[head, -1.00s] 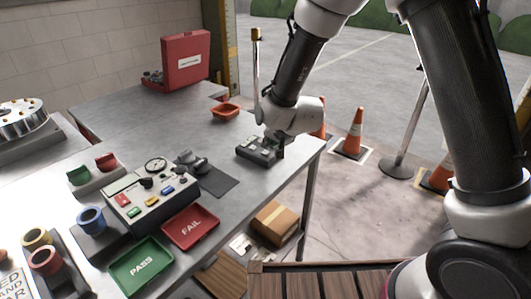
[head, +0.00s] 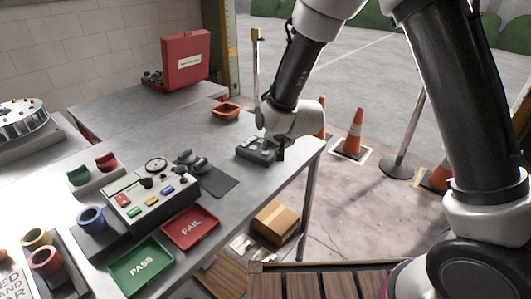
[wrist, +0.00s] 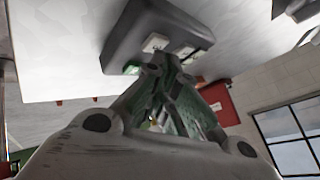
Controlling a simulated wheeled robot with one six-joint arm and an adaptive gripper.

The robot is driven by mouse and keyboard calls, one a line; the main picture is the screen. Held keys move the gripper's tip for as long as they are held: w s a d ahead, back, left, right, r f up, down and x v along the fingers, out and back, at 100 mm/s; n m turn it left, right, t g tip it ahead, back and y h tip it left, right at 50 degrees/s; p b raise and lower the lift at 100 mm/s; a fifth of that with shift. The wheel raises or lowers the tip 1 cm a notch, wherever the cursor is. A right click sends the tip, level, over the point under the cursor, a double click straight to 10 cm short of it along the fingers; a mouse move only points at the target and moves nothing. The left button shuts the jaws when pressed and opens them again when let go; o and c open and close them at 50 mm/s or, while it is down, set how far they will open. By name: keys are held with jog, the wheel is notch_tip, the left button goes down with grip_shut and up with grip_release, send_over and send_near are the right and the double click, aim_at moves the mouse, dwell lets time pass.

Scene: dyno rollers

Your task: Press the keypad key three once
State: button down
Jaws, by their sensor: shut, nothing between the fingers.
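The keypad (head: 252,152) is a dark grey box on the grey table near its right edge. In the wrist view the keypad (wrist: 137,22) is at the top, with a couple of pale keys and a green one showing. Their markings are too small to read. My gripper (head: 281,152) is shut and empty, pointing down at the right side of the keypad. In the wrist view my gripper's tips (wrist: 167,62) are close to the keys and hide part of the key face. I cannot tell whether they touch a key.
An orange tray (head: 226,111) and a red case (head: 186,60) stand farther back on the table (head: 130,118). A control box (head: 150,200), a red FAIL tray (head: 191,228) and a green PASS tray (head: 141,268) are to the left. Cones (head: 353,132) stand on the floor beyond.

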jog(key=shift+f, duration=0.35)
dwell(0.7)
jog(key=shift+r, duration=0.8)
jog(key=shift+r, duration=2.5)
